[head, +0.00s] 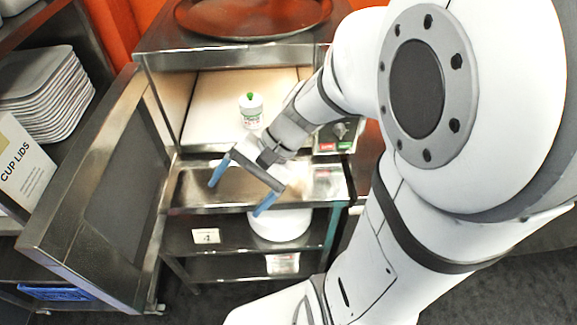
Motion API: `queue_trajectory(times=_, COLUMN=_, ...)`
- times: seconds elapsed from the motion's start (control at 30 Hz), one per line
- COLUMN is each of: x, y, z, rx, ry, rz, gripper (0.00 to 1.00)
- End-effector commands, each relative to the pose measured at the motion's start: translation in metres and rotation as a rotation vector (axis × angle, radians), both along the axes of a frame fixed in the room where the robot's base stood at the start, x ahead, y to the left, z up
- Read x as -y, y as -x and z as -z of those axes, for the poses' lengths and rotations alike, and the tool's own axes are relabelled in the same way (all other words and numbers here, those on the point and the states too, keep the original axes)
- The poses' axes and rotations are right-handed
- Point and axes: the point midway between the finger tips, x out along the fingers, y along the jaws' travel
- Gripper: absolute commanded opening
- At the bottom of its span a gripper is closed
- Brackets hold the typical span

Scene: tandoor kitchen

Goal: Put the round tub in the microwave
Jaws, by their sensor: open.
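The microwave (205,53) stands with its door (85,190) swung wide open to the left. A small white round container (251,117) with a green top and a label stands upright on the pale floor inside. A wider white round tub (280,226) sits on the shelf below, its upper part partly hidden by the metal ledge. I cannot tell which of these two is the tub named. My gripper (241,190) is open and empty, its blue fingertips pointing down-left in front of the microwave opening, over the metal ledge and apart from both.
A dark round tray (253,14) lies on top of the microwave. A stack of pale trays (45,95) and a "CUP LIDS" box (22,168) are on the left shelving. The open door fills the space left of my gripper. A small item with a display (338,136) is right of the opening.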

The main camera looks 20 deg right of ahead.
Motion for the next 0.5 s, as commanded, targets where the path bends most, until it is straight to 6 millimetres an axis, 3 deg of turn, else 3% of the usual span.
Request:
queue_trajectory(times=0.1, x=0.028, y=0.019, z=-0.007, rx=0.171, ry=0.256, rz=-0.195, gripper=0.84)
queue_trajectory(times=0.3, x=0.075, y=0.024, z=-0.028, rx=0.415, ry=0.609, rz=-0.425, gripper=0.84)
queue_trajectory(times=0.43, x=0.092, y=0.022, z=-0.041, rx=0.501, ry=0.732, rz=-0.497, gripper=0.84)
queue_trajectory(times=0.5, x=0.089, y=0.021, z=-0.045, rx=0.525, ry=0.762, rz=-0.512, gripper=0.84)
